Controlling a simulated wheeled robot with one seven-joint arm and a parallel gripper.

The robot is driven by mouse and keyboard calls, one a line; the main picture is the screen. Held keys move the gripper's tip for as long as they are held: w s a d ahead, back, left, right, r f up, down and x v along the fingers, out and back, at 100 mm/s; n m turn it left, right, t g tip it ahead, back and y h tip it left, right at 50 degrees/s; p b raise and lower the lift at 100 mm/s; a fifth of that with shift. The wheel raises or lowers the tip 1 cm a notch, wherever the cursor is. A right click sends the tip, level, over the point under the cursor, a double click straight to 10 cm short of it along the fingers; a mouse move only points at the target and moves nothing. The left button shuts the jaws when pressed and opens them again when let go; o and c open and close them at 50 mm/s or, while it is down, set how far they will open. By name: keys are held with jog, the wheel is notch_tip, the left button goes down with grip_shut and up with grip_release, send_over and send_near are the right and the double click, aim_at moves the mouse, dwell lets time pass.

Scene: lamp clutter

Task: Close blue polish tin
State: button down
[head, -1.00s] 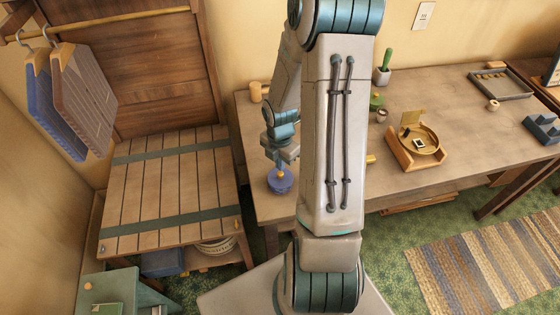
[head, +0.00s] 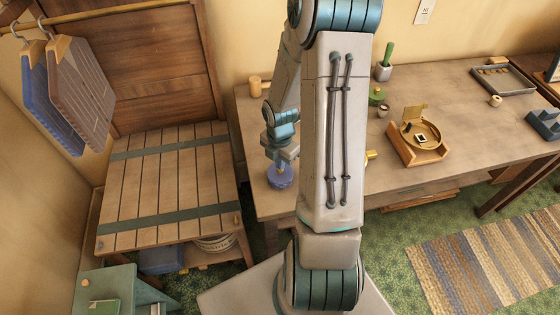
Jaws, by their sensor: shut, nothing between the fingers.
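The blue polish tin (head: 279,180) stands near the front left edge of the wooden desk (head: 450,103), left of my arm. It looks like a small, round, violet-blue tin. Whether its lid is fully shut is too small to tell. My gripper (head: 281,165) points down just above the tin, with its fingertips at or very near the tin's top. It is shut with nothing between its fingers. The fingertips are small, and I cannot tell whether they touch the tin.
My arm covers the desk's middle. A wooden cylinder (head: 255,86) stands at the back left. A slatted bench (head: 168,190) lies left of the desk.

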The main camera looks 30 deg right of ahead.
notch_tip(320, 180, up, 7)
jog(key=p, duration=0.7)
dwell(0.6)
dwell(0.4)
jog(key=s+a+r+m+t+h+b, duration=0.1)
jog(key=s+a+r+m, duration=0.15)
jog(key=r+m, duration=0.35)
jog(key=s+a+r+m+t+b, duration=0.1)
jog(key=a+r+m, duration=0.3)
jog(key=r, duration=0.5)
jog(key=s+a+r+m+t+y, duration=0.1)
jog(key=s+a+r+m, duration=0.4)
jog(key=s+r+m, duration=0.3)
jog(key=shift+s+a+r+m+t+b, duration=0.2)
jog(key=shift+s+r+m+t+b, duration=0.25)
jog(key=shift+m, duration=1.55)
jog(key=shift+s+f, duration=0.1)
